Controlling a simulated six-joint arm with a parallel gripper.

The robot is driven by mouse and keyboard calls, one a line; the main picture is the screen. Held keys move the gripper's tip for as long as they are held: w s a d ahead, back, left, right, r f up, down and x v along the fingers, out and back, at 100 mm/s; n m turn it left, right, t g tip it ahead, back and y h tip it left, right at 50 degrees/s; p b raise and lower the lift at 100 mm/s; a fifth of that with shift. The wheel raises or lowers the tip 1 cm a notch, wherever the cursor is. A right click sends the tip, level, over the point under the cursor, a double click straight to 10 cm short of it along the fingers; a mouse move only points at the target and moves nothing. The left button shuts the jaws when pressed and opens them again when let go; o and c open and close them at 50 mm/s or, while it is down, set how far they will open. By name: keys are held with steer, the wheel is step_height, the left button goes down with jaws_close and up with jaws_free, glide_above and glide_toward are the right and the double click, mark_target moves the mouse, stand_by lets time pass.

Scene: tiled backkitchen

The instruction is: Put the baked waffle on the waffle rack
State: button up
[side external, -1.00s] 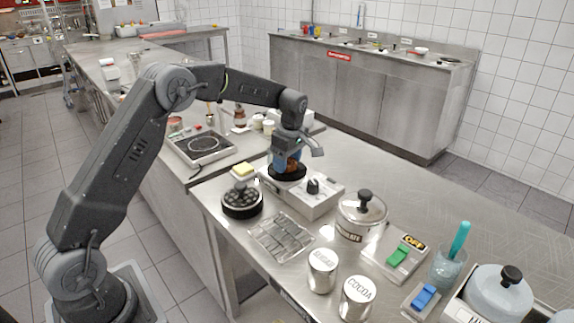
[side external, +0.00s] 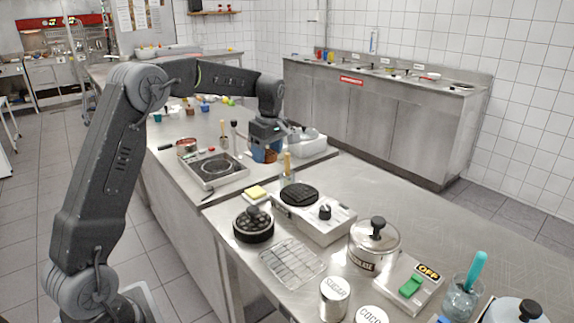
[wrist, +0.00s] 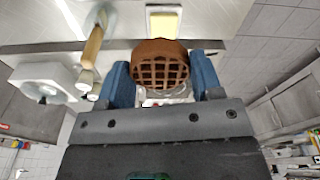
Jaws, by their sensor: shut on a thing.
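My gripper (side external: 265,153) is shut on the round brown baked waffle (side external: 271,156) and holds it in the air above and behind the waffle iron. In the wrist view the waffle (wrist: 160,66), with its grid face showing, sits between the two blue fingers (wrist: 163,88). The waffle iron (side external: 318,220) has a bare black grid plate on top. Its round black lid (side external: 253,226) lies on the counter to its left. The waffle rack (side external: 292,262), an empty wire grid, lies flat in front of the iron.
A yellow block (side external: 256,192) and a wooden-handled tool (side external: 287,163) are near the iron. A steel pot (side external: 374,245), sugar tin (side external: 334,297) and switch box (side external: 412,286) stand right of the rack. A hot plate (side external: 213,168) is at the back left.

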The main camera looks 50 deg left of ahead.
steer(key=shift+s+a+r, duration=0.75)
steer(key=shift+s+a, duration=0.05)
steer(key=shift+a, duration=0.15)
steer(key=shift+s+d, duration=0.1)
steer(key=shift+s, duration=0.05)
steer(key=s+d+m, duration=0.4)
steer(key=s+d, duration=0.1)
steer(key=d, duration=0.2)
steer(key=m+t, duration=0.1)
steer(key=m, duration=0.4)
glide_above(292, 260)
step_height(292, 260, down, 10)
steer(key=shift+d+f, duration=0.1)
steer(key=shift+f, duration=2)
steer(key=shift+f, duration=0.15)
steer(key=o, duration=0.9)
